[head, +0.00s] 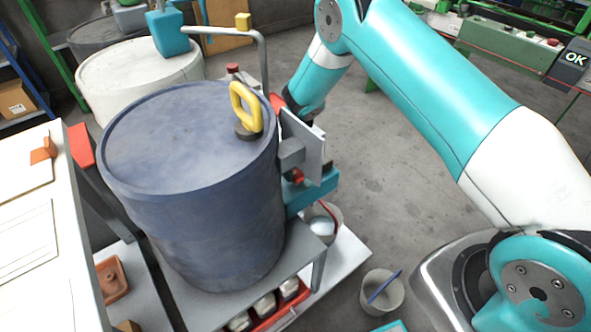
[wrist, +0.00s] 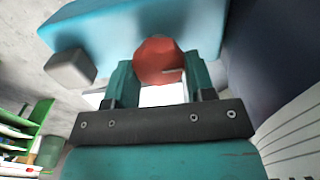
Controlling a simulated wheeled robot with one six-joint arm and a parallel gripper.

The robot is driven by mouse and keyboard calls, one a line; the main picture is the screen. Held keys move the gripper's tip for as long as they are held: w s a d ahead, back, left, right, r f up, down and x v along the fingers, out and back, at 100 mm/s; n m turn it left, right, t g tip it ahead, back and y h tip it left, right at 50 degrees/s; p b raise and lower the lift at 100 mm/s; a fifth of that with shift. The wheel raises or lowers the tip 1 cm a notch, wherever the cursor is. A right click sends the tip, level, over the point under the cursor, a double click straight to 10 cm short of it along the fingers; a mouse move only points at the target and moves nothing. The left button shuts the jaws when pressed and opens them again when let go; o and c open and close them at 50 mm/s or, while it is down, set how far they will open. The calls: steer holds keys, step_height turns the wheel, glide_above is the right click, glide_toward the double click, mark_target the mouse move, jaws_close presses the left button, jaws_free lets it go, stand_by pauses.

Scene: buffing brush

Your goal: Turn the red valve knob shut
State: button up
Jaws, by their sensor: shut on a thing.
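The red valve knob (wrist: 158,58) is a faceted red piece in the wrist view, with a pale blue body behind it. My gripper (wrist: 160,80) has one dark teal finger on each side of the knob and is shut on it. A grey block (wrist: 72,68) sticks out to the left of the knob. In the head view, a small red part (head: 297,176) shows beside the blue drum, near a grey plate and a teal body. My fingers are not clear there, and the knob's far side is hidden.
The large blue drum (head: 183,135) with a yellow handle (head: 240,105) stands close on the left. A white drum (head: 135,75) is behind it. A grey bucket (head: 382,293) stands on the floor, and a red tray (head: 275,308) lies under the drum. The floor at centre right is open.

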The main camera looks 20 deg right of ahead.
mark_target(296, 172)
steer(key=o, duration=0.9)
step_height(296, 172, up, 17)
steer(key=shift+r, duration=0.2)
